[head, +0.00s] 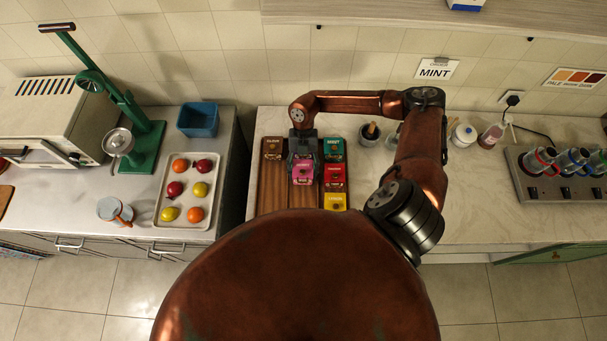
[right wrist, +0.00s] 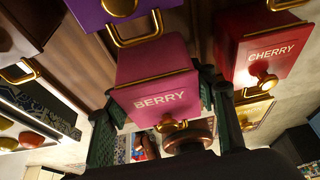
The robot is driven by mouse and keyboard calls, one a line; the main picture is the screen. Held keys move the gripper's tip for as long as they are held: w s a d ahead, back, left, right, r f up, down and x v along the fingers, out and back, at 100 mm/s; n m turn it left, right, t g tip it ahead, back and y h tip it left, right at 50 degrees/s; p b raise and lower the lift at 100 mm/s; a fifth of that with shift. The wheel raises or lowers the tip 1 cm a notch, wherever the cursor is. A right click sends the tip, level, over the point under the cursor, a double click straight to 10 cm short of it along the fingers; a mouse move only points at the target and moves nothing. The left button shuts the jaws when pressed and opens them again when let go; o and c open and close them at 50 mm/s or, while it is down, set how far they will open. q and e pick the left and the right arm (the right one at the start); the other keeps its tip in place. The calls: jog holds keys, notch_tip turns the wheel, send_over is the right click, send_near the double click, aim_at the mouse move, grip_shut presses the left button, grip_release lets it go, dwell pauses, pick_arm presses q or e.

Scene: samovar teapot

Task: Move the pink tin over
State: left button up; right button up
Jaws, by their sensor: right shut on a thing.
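The pink tin (head: 302,174), labelled BERRY, is over the brown wooden tray (head: 270,195), beside the red tin (head: 334,174). It fills the middle of the right wrist view (right wrist: 150,75). My right gripper (head: 301,150) is shut on it, with a dark green finger on each side. I cannot tell whether its base touches the tray. A purple tin (right wrist: 95,12) shows behind it in the right wrist view. The red CHERRY tin (right wrist: 262,55) is to its right there. My left gripper is not in view.
A dark brown tin (head: 272,148), a green tin (head: 334,147) and a yellow tin (head: 335,201) are also on the tray. The tray's left front part is bare. A mortar (head: 369,136) stands right of the tray. A MINT sign (head: 436,69) hangs on the wall.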

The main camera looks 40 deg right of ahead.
notch_tip(320, 180, down, 2)
jog(key=shift+a, duration=0.1)
jog(key=shift+f, duration=0.15)
jog(key=o, duration=1.4)
jog(key=shift+s, duration=0.1)
jog(key=b+v, duration=0.2)
jog(key=v, duration=0.9)
jog(key=shift+w+r, duration=0.2)
jog(key=shift+r, duration=0.25)
jog(key=shift+d, duration=0.25)
